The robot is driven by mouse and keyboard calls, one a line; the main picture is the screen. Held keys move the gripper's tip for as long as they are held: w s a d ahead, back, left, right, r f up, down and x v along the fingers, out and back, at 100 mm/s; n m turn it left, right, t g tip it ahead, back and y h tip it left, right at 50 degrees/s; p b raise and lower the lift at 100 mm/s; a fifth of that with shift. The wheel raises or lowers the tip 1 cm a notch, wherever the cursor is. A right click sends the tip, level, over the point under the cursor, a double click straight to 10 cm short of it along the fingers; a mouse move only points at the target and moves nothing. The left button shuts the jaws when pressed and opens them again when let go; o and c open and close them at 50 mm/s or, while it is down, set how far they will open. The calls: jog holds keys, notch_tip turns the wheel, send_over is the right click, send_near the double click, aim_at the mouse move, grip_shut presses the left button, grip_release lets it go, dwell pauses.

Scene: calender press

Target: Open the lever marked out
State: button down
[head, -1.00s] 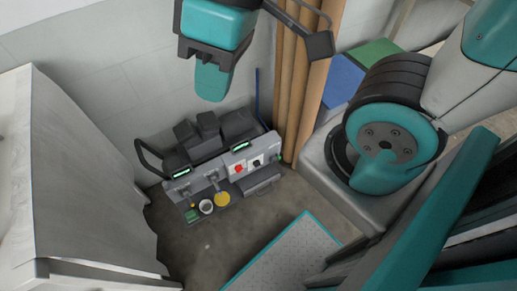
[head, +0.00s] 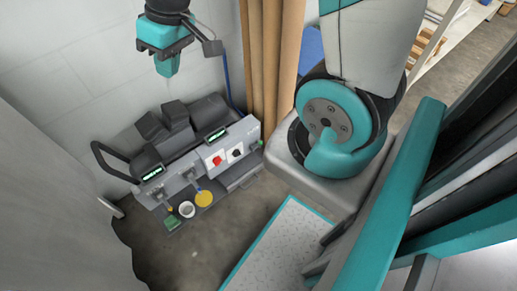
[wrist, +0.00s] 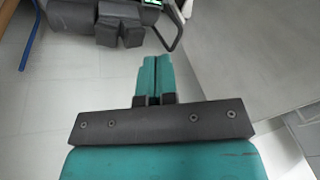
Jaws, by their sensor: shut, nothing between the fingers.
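The grey press machine (head: 225,150) stands by the wall in the head view, with dark rollers or blocks on top and small green-lit displays. A red switch (head: 217,159) and a black switch (head: 236,153) sit on white plates on its front. Small grey levers (head: 190,178) show low on the front; I cannot read any marking, so I cannot tell which is marked out. A black loop handle (head: 108,163) sticks out at its left end. My gripper (head: 168,68) is shut and empty, above and behind the machine in the picture, touching nothing. It also shows in the wrist view (wrist: 155,62).
A white cup (head: 187,209), a yellow disc (head: 204,198) and a green block (head: 172,222) lie at the machine's front. Wooden posts (head: 270,60) stand right of it. A large grey panel (head: 50,200) bounds the left.

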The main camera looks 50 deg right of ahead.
jog(key=w+d+f+m+h+b, duration=0.1)
jog(key=w+d+f+b, duration=0.15)
jog(key=d+f, duration=0.45)
jog(key=w+d+f+m+b, duration=0.1)
jog(key=d+f+b, duration=0.25)
jog(key=f, duration=0.75)
jog(key=s+d+f+m+h+b, duration=0.1)
jog(key=d+f+b, duration=0.5)
jog(key=f, duration=0.8)
jog(key=s+d+f+m+h+b, duration=0.1)
jog(key=s+d+f+h+b, duration=0.1)
jog(key=d+f+b, duration=0.4)
jog(key=s+d+f, duration=0.1)
jog(key=d+f, duration=0.4)
jog(key=f, duration=0.3)
jog(key=shift+s+m+g, duration=0.3)
jog(key=shift+f, duration=0.15)
jog(key=f+b, duration=0.1)
jog(key=f, duration=0.2)
jog(key=f+b, duration=0.2)
jog(key=f, duration=0.1)
jog(key=w+d+f+b, duration=0.1)
jog(key=f, duration=0.2)
jog(key=shift+f+b, duration=0.4)
jog(key=shift+s+d, duration=0.1)
jog(key=shift+s, duration=0.1)
